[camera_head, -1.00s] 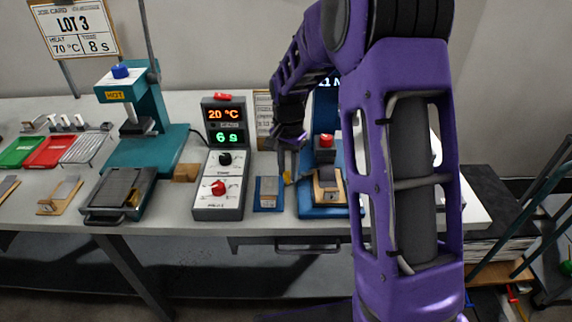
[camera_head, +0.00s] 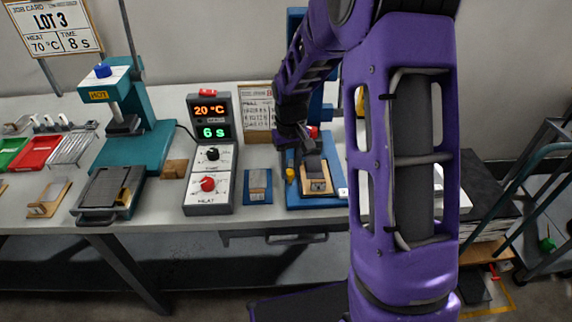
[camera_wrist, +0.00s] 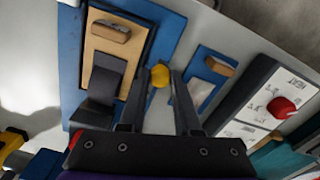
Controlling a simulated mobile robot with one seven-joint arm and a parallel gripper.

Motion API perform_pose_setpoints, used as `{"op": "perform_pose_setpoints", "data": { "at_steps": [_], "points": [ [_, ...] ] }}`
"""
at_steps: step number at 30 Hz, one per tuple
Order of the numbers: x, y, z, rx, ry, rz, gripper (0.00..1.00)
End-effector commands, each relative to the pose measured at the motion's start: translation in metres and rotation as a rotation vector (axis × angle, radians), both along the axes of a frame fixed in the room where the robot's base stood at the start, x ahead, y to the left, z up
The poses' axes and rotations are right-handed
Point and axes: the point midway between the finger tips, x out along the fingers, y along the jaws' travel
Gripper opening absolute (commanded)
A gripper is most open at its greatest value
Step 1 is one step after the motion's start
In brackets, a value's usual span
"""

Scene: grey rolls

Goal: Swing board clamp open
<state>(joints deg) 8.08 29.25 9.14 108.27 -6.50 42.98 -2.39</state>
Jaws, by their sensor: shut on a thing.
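The board clamp shows as a yellow knob (camera_head: 291,175) at the left edge of a blue fixture (camera_head: 330,203). In the wrist view the yellow knob (camera_wrist: 160,76) sits between the fingertips of my gripper (camera_wrist: 161,82). My gripper (camera_head: 293,150) is shut on it. The rest of the clamp is mostly hidden behind the fingers. A wooden board (camera_head: 316,185) lies on the fixture, with a dark strip across it. In the wrist view the board (camera_wrist: 98,55) is just left of my fingers, apart from them.
A small blue block holder (camera_head: 258,187) stands just left of the fixture. Beyond it is the grey control box (camera_head: 210,185) with dials and displays. A teal press (camera_head: 135,150) and red tray (camera_head: 45,152) are further left. Bare bench shows between items.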

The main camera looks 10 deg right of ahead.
Motion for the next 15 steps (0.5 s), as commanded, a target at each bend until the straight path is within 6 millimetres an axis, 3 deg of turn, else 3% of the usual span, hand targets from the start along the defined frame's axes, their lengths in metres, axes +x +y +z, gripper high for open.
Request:
{"op": "perform_pose_setpoints", "data": {
  "at_steps": [15],
  "points": [
    [-0.0011,-0.0069,0.0005,-0.001,0.0,0.123,0.0]
  ]
}}
